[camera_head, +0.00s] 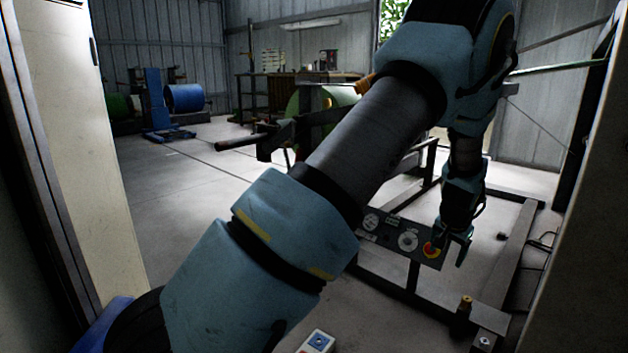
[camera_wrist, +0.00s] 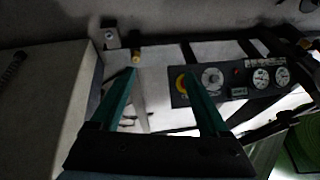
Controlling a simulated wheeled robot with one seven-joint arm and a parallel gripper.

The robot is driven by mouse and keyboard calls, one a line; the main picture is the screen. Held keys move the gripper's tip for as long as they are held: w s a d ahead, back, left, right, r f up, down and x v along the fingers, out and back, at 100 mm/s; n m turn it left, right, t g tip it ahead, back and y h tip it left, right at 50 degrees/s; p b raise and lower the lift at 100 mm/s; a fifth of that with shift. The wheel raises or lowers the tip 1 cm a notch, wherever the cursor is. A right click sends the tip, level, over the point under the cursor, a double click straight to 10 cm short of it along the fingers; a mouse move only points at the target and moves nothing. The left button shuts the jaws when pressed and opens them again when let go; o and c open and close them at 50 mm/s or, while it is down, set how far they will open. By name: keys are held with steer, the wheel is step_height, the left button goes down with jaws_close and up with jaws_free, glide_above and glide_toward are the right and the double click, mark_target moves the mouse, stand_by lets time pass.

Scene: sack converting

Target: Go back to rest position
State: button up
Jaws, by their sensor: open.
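My gripper (camera_head: 458,240) hangs at the end of my bent arm, right of centre in the head view, beside the right end of a dark control panel (camera_head: 389,235). In the wrist view my gripper (camera_wrist: 160,72) shows two green fingers spread apart with nothing between them. The same panel (camera_wrist: 236,78) lies beyond the right finger, with white gauges, a grey dial and a red button. A yellow-ringed red knob (camera_head: 430,249) sits at the panel's right end, close to my fingers. I cannot tell whether they touch it. My arm covers the middle of the head view.
A dark metal frame (camera_head: 520,250) stands on the floor around the panel. A small yellow-topped post (camera_head: 465,304) is on its near side. A pale cabinet (camera_head: 75,140) stands at left, a dark-edged wall at right. Blue drum equipment (camera_head: 184,98) is far back; open floor (camera_head: 185,205) lies left.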

steer(key=s+a+r+n+g+y+p, duration=0.15)
steer(key=a+r, duration=0.25)
steer(key=a, duration=0.7)
steer(key=a+r+n, duration=0.3)
steer(key=a+r, duration=0.1)
steer(key=a, duration=0.7)
steer(key=s+a+r+n+g, duration=0.1)
steer(key=s+a+r+n, duration=0.1)
steer(key=s+a, duration=0.7)
steer(key=s+a+r+n, duration=0.3)
steer(key=s+a, duration=0.3)
steer(key=a, duration=0.4)
step_height(320, 180, up, 37)
steer(key=p, duration=3.8)
steer(key=shift+w+r+m+p, duration=0.15)
steer(key=shift+r+m+p, duration=0.05)
steer(key=shift+m+p, duration=0.15)
steer(key=shift+d, duration=0.1)
